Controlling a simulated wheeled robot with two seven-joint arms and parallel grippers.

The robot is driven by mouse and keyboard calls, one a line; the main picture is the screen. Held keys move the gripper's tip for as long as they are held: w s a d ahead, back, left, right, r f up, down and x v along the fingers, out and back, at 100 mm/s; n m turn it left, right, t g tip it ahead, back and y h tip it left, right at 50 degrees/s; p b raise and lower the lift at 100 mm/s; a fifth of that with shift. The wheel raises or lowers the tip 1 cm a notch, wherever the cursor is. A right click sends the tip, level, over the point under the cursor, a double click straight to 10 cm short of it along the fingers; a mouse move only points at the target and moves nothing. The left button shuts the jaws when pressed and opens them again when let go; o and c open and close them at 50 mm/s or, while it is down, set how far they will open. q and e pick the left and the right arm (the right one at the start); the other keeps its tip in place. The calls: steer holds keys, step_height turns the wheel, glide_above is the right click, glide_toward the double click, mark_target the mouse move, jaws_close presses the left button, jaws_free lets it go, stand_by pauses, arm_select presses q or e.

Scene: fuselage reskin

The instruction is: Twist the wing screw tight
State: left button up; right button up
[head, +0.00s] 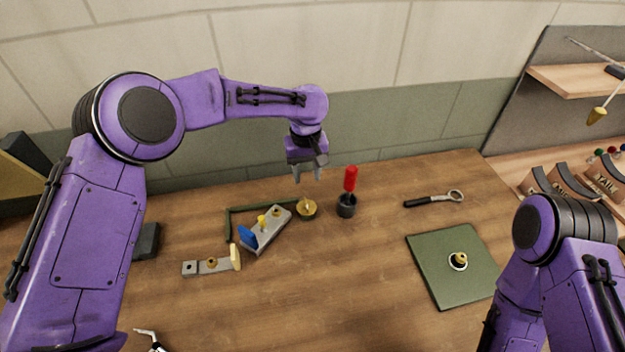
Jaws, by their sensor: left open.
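My left gripper (307,177) is open, fingers pointing down. It hangs above a round gold piece (306,209) with a small upright stem, apart from it. A grey block (266,232) lies tilted beside that piece, with a blue part (247,236) at its lower left end. It carries a small yellow upright piece (262,221) and a brass round fitting near its upper end. I cannot tell for sure which of these small pieces is the wing screw. My right arm shows at lower right; its gripper is out of view.
A red-handled tool (351,179) stands in a dark cup (346,207) just right of the gripper. A green bracket (229,225) surrounds the block's back. A green mat (431,280) bears a brass ring piece. A black-handled ring tool (430,200) lies behind. The front middle table is clear.

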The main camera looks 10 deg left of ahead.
arm_select(q)
steer(key=p, duration=0.3)
glide_above(306, 203)
steer(key=s, duration=0.1)
steer(key=f, duration=0.6)
steer(key=shift+s+f, duration=0.1)
steer(key=shift+s, duration=0.1)
steer(key=f, duration=0.1)
steer(key=w+f, duration=0.2)
steer(key=f, duration=0.1)
steer(key=shift+w+f, duration=0.1)
steer(key=shift+s, duration=0.2)
steer(key=shift+s+r, duration=0.25)
steer(key=shift+r, duration=0.05)
steer(key=shift+c, duration=0.9)
steer(key=shift+r, duration=0.1)
steer(key=c, duration=0.5)
jaws_close()
arm_select(e)
steer(key=s+r, duration=0.2)
steer(key=r, duration=0.1)
steer(key=shift+r, duration=0.2)
